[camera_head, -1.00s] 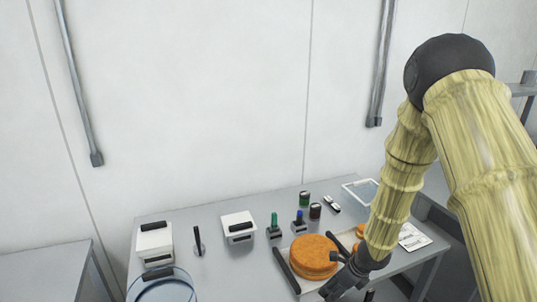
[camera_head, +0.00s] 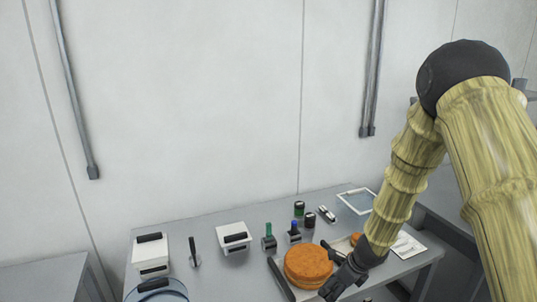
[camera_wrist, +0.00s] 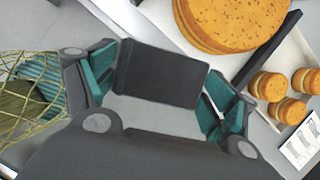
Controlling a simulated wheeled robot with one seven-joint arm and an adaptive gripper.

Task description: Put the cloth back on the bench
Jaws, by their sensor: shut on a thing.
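My gripper (camera_head: 333,290) is low at the front right of the bench (camera_head: 215,270), close to the large orange cake. In the wrist view my gripper (camera_wrist: 157,88) has its teal pads on both sides of a dark grey rectangular thing (camera_wrist: 160,75). It is shut on this thing; I cannot tell if it is the cloth. A teal striped piece (camera_wrist: 40,80), possibly cloth, shows at the left of the wrist view, beside an olive thing, behind yellow mesh. Nothing in the head view shows clearly as a cloth.
The large cake (camera_head: 307,266) sits on a pale tray with black bars. Small filled cakes (camera_wrist: 270,85) lie beyond one bar. White boxes (camera_head: 150,253), stamps (camera_head: 268,238), dark jars (camera_head: 309,220) and a tablet (camera_head: 357,200) stand on the bench. Bare bench shows around the left-hand things.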

